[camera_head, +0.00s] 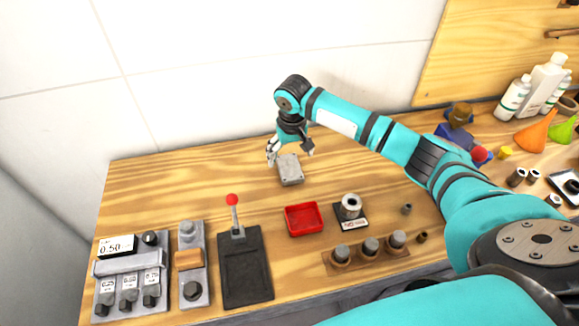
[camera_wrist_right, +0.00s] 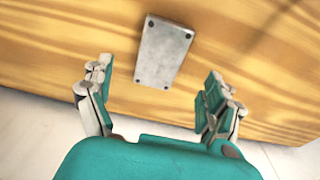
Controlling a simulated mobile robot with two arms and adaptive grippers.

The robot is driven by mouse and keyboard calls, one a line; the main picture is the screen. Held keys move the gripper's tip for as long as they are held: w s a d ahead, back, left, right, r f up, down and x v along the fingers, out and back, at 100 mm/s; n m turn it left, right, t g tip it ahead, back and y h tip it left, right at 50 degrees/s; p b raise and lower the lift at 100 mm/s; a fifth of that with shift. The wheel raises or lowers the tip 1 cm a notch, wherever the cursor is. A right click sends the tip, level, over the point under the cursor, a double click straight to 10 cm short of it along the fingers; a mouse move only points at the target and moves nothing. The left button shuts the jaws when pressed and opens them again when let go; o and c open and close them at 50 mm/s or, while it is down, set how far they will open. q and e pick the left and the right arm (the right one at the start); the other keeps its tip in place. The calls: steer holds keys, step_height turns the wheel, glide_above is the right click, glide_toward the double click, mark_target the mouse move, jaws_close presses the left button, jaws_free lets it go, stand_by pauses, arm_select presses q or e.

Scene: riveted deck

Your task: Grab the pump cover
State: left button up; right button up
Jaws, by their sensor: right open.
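The pump cover looks to be the grey metal plate (camera_head: 290,170) with small holes near its corners, lying on the wooden bench near the wall. In the right wrist view the plate (camera_wrist_right: 163,52) lies ahead of the fingers, roughly centred between them. My right gripper (camera_head: 290,152) is open and empty above the plate's far end; its fingers are spread wide in the right wrist view (camera_wrist_right: 155,95). I cannot tell the exact height of the fingers over the bench. My left gripper is not in view.
A red tray (camera_head: 304,218), a black-based lever (camera_head: 244,265) and a wooden block with three cylinders (camera_head: 370,252) stand nearer the front. A grey device with a display (camera_head: 130,275) is at left. White bottles (camera_head: 543,82) stand at right. Bench left of the plate is clear.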

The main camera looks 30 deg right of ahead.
mark_target(290, 166)
steer(key=shift+w+f+p, duration=0.2)
steer(key=shift+f+p, duration=0.15)
steer(key=shift+f, duration=1.05)
steer(key=shift+w+f+p, duration=0.15)
steer(key=shift+f+p, duration=0.2)
steer(key=shift+f, duration=1)
steer(key=shift+c, duration=0.3)
steer(key=shift+d, duration=0.1)
steer(key=c, duration=1.5)
